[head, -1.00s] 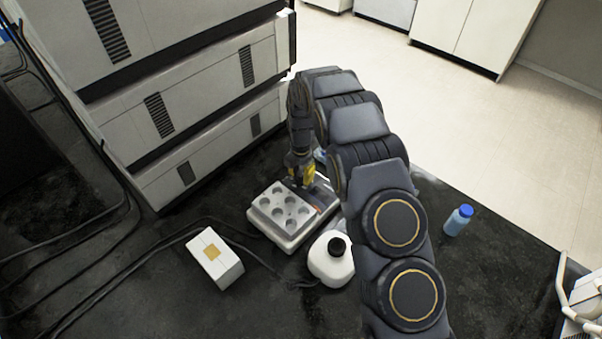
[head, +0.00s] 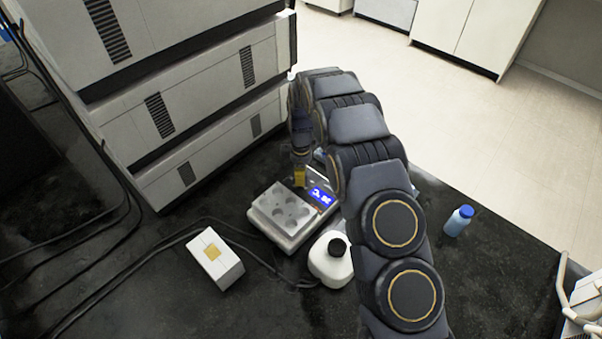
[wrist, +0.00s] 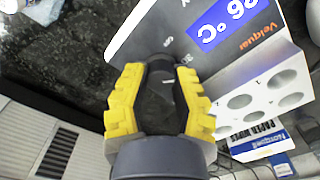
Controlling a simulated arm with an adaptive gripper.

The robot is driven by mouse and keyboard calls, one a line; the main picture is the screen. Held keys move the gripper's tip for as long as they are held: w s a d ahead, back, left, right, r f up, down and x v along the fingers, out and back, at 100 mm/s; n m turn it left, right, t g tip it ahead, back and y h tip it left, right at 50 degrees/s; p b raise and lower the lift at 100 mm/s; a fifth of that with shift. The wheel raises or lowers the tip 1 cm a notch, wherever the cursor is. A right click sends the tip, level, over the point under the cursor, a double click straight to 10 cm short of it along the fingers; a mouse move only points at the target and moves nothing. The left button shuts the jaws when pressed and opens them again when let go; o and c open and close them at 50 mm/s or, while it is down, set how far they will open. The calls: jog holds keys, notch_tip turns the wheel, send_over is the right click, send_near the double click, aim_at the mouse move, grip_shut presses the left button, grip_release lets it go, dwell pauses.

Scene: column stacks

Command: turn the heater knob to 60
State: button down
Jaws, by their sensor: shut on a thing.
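The heater (head: 288,238) is a pale unit with a block of round wells, standing on the dark bench. Its lit blue display (head: 321,195) shows in the head view. In the wrist view the display (wrist: 222,22) is cut by the top edge; a 6 and °C are legible, the first digit is unclear. The black knob (wrist: 162,100) sits on the heater's panel, with a small white mark and partly covered scale lettering around it. My gripper (wrist: 159,76) is shut on the knob, one yellow finger on each side. In the head view my gripper (head: 300,176) is at the heater's far side.
A white box (head: 215,260) lies to the left, with cables nearby. Stacked instruments (head: 190,110) rise behind left. A blue-capped bottle (head: 459,221) stands right of my arm.

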jog(key=m, duration=0.4)
jog(key=shift+f+m, duration=0.1)
jog(key=shift+m, duration=0.3)
jog(key=m, duration=0.4)
jog(key=shift+m, duration=0.3)
jog(key=m, duration=0.8)
jog(key=shift+d, duration=0.1)
jog(key=m, duration=0.4)
jog(key=shift+m, duration=0.3)
jog(key=m, duration=0.3)
jog(key=shift+d+m, duration=0.1)
jog(key=shift+m, duration=0.2)
jog(key=m, duration=0.4)
jog(key=shift+m, duration=2.1)
